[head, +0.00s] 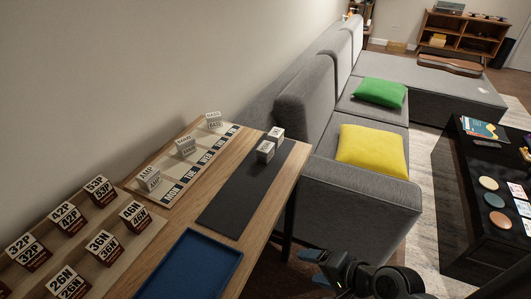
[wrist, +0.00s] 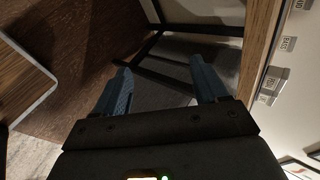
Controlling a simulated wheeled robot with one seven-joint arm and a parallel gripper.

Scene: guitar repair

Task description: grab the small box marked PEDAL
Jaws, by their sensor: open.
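Several small white boxes stand on the wooden table. On the pale board, one (head: 148,178) reads AMP, one (head: 186,147) has a label too small to read surely, and one (head: 213,120) at the back seems to read BASS. Two more boxes, a farther one (head: 276,135) and a nearer one (head: 265,151), sit on the dark mat (head: 235,195) with unreadable labels. I cannot tell which is marked PEDAL. My gripper (wrist: 160,85) is open and empty, its blue fingers apart. In the head view it (head: 314,268) is off the table's right side, away from the boxes.
A blue tray (head: 192,265) lies at the table's near end. Larger numbered blocks (head: 102,246) stand on boards at left. A grey sofa (head: 355,190) with yellow (head: 372,150) and green (head: 380,92) cushions is beyond the table. A dark low table (head: 470,180) stands at right.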

